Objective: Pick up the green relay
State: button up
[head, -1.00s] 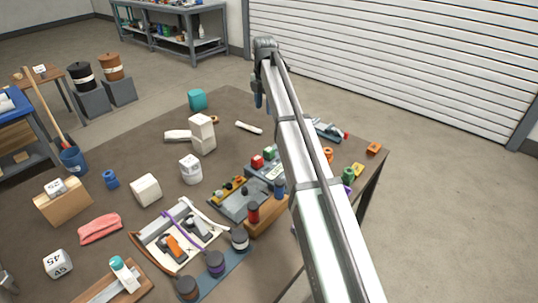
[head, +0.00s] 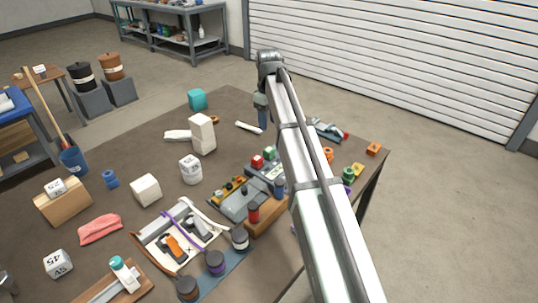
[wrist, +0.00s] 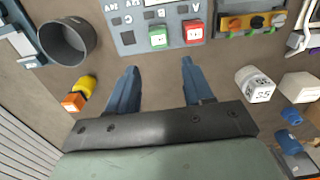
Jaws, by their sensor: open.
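The green relay (wrist: 158,37) is a small green block with a pale top, seated in a grey panel (wrist: 128,38) with labelled slots. It also shows in the head view (head: 269,153) on the table. A red relay (wrist: 193,32) sits right beside it in the wrist view, and also shows in the head view (head: 257,162). My gripper (wrist: 158,66) is open and empty, its two blue fingers pointing toward the panel, apart from both relays. In the head view my gripper (head: 262,119) hangs above the table, beyond the panel.
A rail with yellow and orange parts (wrist: 250,22) lies right of the panel. A grey round cup (wrist: 67,43) and a yellow-orange piece (wrist: 78,94) lie to the left. A white numbered block (wrist: 256,84) is at the right. Bare table lies between the panel and my fingers.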

aim_at(269, 149)
notch_tip(269, 149, down, 14)
jog(key=shift+d+r, duration=0.1)
dwell(0.8)
jog(key=shift+w, duration=0.1)
jog(key=c, duration=0.8)
